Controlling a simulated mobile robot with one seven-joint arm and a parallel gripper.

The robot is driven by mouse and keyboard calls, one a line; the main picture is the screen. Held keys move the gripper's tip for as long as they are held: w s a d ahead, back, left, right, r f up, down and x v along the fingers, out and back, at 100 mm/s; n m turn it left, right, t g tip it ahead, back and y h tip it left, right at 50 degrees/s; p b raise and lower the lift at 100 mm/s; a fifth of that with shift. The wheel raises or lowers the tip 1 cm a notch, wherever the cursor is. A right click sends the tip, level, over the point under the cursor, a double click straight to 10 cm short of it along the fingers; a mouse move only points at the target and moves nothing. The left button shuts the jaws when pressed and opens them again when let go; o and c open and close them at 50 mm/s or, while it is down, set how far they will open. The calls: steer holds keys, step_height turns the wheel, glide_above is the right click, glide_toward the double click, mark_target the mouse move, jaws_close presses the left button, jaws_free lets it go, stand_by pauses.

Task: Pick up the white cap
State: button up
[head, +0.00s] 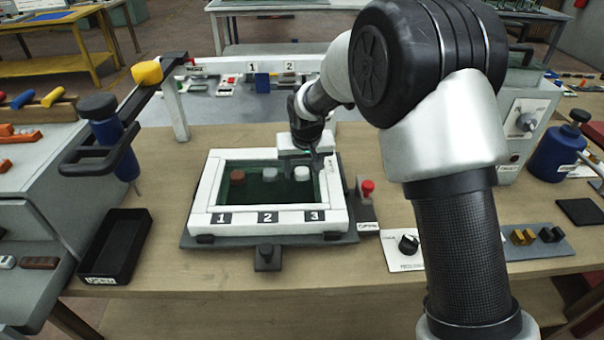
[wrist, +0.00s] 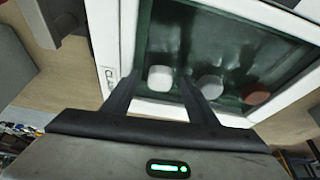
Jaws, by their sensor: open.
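The white cap (head: 302,173) lies on the dark green floor inside the white frame, at the right above label 3. It also shows in the wrist view (wrist: 160,80), where it appears between the two fingertips of my gripper (wrist: 161,76). My gripper is open and empty; the gap in height to the cap is hard to judge. In the head view my gripper (head: 319,163) is over the frame's back right corner. A light grey cap (head: 270,174) and a brown cap (head: 237,177) lie to the left of the white cap.
The white frame (head: 199,201) has raised walls around the caps. A red button (head: 367,187) stands to its right. A black empty tray (head: 117,243) and a blue tool (head: 117,150) are to its left. Bare wooden table (head: 180,285) lies in front.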

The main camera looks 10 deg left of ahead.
steer(key=c, duration=1.1)
